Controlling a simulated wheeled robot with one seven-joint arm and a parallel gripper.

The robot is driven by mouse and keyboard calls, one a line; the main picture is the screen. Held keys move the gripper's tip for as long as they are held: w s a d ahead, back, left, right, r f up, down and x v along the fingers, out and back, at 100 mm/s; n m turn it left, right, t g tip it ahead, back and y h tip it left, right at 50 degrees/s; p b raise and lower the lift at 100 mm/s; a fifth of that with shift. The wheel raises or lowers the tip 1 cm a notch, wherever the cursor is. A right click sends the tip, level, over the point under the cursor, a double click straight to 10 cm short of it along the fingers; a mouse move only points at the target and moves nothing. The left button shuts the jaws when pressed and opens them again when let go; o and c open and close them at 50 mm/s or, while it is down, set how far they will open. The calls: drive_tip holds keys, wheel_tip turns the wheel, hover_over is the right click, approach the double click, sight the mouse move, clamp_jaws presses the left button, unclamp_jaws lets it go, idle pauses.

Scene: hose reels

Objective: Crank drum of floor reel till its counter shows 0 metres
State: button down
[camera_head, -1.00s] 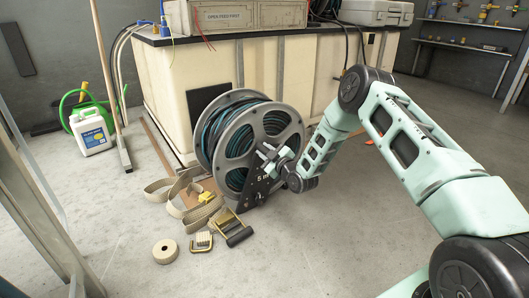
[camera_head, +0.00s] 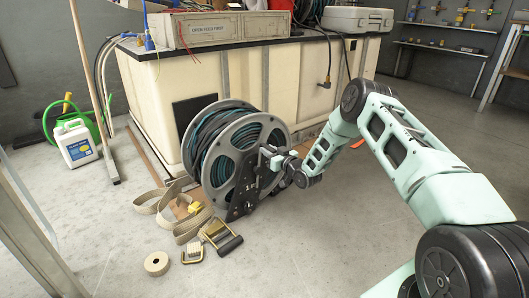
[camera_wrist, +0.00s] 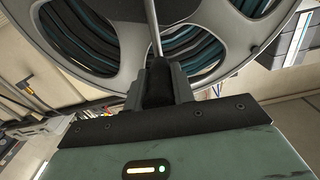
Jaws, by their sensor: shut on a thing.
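The floor reel (camera_head: 224,147) stands on the floor in front of the cream cabinet. Its grey drum flange faces me, and dark teal hose is wound on it. A dark plate with pale marks (camera_head: 244,190) sits low on the reel's near side; I cannot read a counter figure clearly. My gripper (camera_head: 270,157) is at the right of the drum's near face. In the wrist view my gripper (camera_wrist: 160,90) is shut around the dark crank grip (camera_wrist: 160,78), with a thin metal rod (camera_wrist: 156,28) rising from it. The jaws hide part of the grip.
A strap (camera_head: 160,200), a yellow-handled buckle (camera_head: 222,238) and a tape roll (camera_head: 156,263) lie left of and before the reel. The cabinet (camera_head: 140,90) is close behind. A white jug (camera_head: 75,143) stands at left. Floor at right is open.

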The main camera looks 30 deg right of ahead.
drive_tip(key=shift+d+f, duration=0.2)
drive_tip(key=shift+d, duration=0.45)
drive_tip(key=c, duration=1.2)
unclamp_jaws()
drive_tip(key=shift+o, duration=0.2)
drive_tip(key=shift+s+r+p, duration=0.15)
drive_tip(key=shift+s+p, duration=0.2)
drive_tip(key=shift+s, duration=0.05)
drive_tip(key=s+d+p, duration=0.3)
drive_tip(key=s+p, duration=0.3)
drive_tip(key=s, duration=1)
drive_tip(key=shift+s, duration=0.15)
